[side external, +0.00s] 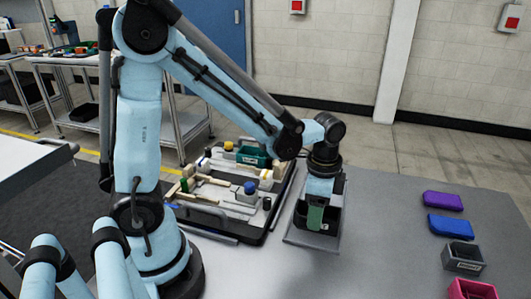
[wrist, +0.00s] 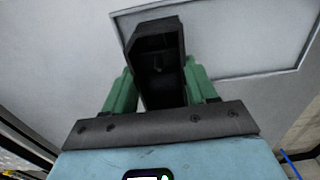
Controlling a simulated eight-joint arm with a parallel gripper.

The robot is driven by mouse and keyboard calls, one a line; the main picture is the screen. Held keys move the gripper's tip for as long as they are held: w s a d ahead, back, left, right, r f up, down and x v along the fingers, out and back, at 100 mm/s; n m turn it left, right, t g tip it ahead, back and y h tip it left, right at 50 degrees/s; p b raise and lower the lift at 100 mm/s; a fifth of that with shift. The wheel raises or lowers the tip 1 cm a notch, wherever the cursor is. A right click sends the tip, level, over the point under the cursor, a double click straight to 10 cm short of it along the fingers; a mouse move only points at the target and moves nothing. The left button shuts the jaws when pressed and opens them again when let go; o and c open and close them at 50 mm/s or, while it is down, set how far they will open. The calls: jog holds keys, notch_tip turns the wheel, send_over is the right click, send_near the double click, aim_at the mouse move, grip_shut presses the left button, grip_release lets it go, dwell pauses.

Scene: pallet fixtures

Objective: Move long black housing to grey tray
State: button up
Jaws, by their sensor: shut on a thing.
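The long black housing (wrist: 158,42) is an open black box, held between the green fingers of my gripper (wrist: 160,82) in the wrist view. In the side view my gripper (side external: 316,216) points down with its green finger against the black housing (side external: 332,222). The grey tray (side external: 297,237) is a flat plate with a raised rim beneath the housing. Its pale surface and dark outline (wrist: 230,25) show behind the housing in the wrist view. I cannot tell whether the housing touches the tray.
A black pallet (side external: 248,236) with blocks, a green bin (side external: 252,155) and blue and yellow knobs lies left of the tray. On the right of the table are a purple box (side external: 443,201), a blue box (side external: 451,226), a grey bin (side external: 463,258) and a pink bin (side external: 473,289).

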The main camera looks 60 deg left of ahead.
jog(key=shift+f, duration=1.1)
jog(key=shift+f, duration=0.1)
jog(key=o, duration=1.1)
notch_tip(320, 180, up, 12)
jog(key=s+n+t, duration=0.1)
jog(key=n+t, duration=0.1)
jog(key=n, duration=0.1)
jog(key=s+a+n+t, duration=0.1)
jog(key=s+n+t, duration=0.1)
jog(key=n, duration=0.1)
jog(key=s+a+n+t, duration=0.1)
jog(key=n+t, duration=0.2)
jog(key=shift+s+a, duration=0.2)
jog(key=shift+s, duration=0.15)
